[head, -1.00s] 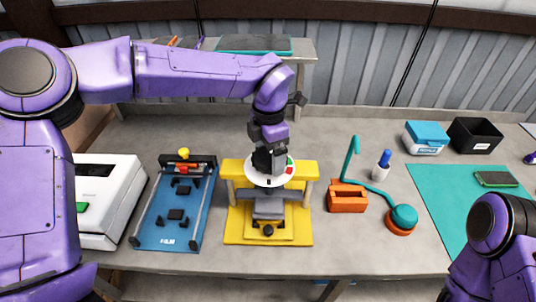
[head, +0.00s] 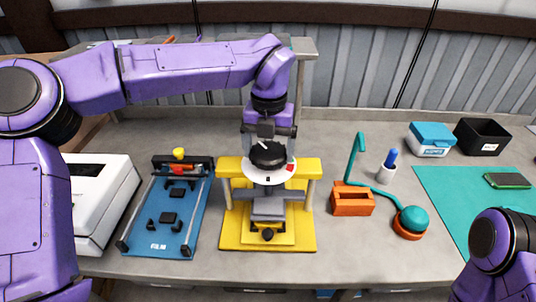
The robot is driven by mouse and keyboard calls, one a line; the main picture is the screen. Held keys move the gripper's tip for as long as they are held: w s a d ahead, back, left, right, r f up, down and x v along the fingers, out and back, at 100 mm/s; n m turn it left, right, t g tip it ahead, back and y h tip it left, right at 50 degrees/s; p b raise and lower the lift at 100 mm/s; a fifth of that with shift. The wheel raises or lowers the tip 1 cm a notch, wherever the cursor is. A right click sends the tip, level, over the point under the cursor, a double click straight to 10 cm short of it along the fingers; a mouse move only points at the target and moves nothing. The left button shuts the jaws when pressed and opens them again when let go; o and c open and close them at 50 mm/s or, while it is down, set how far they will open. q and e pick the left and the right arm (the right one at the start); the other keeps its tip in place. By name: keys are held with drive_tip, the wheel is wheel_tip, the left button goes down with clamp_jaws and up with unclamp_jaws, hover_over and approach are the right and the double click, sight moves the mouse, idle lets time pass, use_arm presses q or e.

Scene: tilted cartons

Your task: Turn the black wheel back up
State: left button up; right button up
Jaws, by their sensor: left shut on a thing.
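The black wheel (head: 267,154) sits above a white disc (head: 252,172) with a red mark, at the top of the yellow press (head: 229,168). A grey block (head: 268,209) stands on the press base below the disc. My left gripper (head: 266,140) comes down from behind and is shut on the black wheel. The fingertips are partly hidden at the wheel's far side. Only part of my right arm shows at the lower right; its gripper is out of view.
A blue film fixture (head: 146,239) and a white machine (head: 105,190) stand left of the press. To the right are an orange holder (head: 352,203), a teal lamp (head: 413,218), a blue-capped bottle (head: 388,170) and a teal mat (head: 445,200). The table front right of the press is bare.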

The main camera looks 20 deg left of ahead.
sight(269, 151)
use_arm(q)
drive_tip(key=n+b, duration=0.4)
drive_tip(key=shift+w+f+n, duration=0.1)
drive_tip(key=shift+n, duration=0.3)
drive_tip(key=n+b, duration=1.2)
drive_tip(key=shift+n, duration=0.3)
drive_tip(key=n+b, duration=0.4)
drive_tip(key=shift+n, duration=0.3)
drive_tip(key=shift+n+b, duration=1.35)
drive_tip(key=shift+n, duration=0.95)
drive_tip(key=o, duration=0.8)
drive_tip(key=shift+c, duration=0.2)
wheel_tip(269, 151, up, 11)
drive_tip(key=p, duration=0.9)
drive_tip(key=shift+f, duration=0.15)
